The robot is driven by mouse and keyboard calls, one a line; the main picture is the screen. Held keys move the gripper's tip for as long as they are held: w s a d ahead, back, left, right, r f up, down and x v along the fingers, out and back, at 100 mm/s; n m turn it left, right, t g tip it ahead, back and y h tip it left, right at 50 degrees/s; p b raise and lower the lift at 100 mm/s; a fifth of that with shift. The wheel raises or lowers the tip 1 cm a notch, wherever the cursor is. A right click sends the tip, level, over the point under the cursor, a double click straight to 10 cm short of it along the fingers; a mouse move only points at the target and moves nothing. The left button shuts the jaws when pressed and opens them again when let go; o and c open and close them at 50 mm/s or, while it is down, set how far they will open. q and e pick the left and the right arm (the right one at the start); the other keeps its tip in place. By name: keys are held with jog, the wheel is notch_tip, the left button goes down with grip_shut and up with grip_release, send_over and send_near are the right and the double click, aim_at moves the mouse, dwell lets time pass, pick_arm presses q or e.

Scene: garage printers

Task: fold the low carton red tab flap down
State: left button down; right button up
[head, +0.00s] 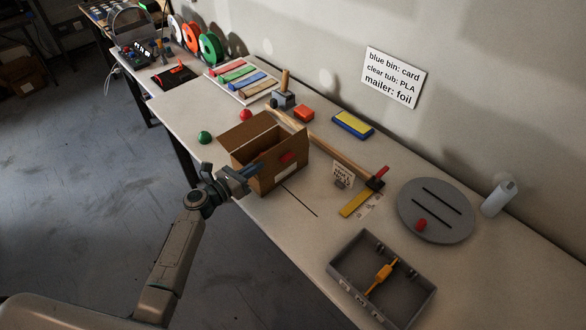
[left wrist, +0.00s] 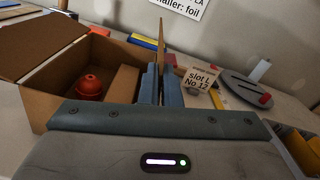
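The low carton (head: 248,152) stands open on the bench. Its red tab flap (head: 300,142) stands upright on the right side, with the red tab (head: 287,157) on its outer face. My left gripper (head: 256,168) is at the carton's near side, by the flap's near end. In the left wrist view the two blue fingers (left wrist: 160,82) lie nearly together, and the flap (left wrist: 161,42) shows edge-on just beyond the tips. I cannot tell whether they touch it. The carton (left wrist: 38,90) lies left of them, with a red-orange object (left wrist: 89,86) inside. My right gripper is not in view.
A hammer (head: 335,152) lies behind the carton. A small card (head: 342,172) and yellow bar (head: 355,204) are to the right. A grey tray (head: 340,270) and round grey plate (head: 436,226) are farther right. Red (head: 246,115) and green (head: 204,137) balls sit to the left.

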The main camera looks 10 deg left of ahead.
pick_arm(q)
jog(key=n, duration=0.1)
jog(key=a+n, duration=0.1)
jog(key=n, duration=0.1)
jog(key=w+f+n, duration=0.1)
jog(key=shift+w+a+n+p, duration=0.1)
jog(key=shift+a+n+p, duration=0.2)
jog(key=shift+p, duration=0.1)
jog(key=c, duration=1.9)
grip_release()
jog(key=v, duration=0.4)
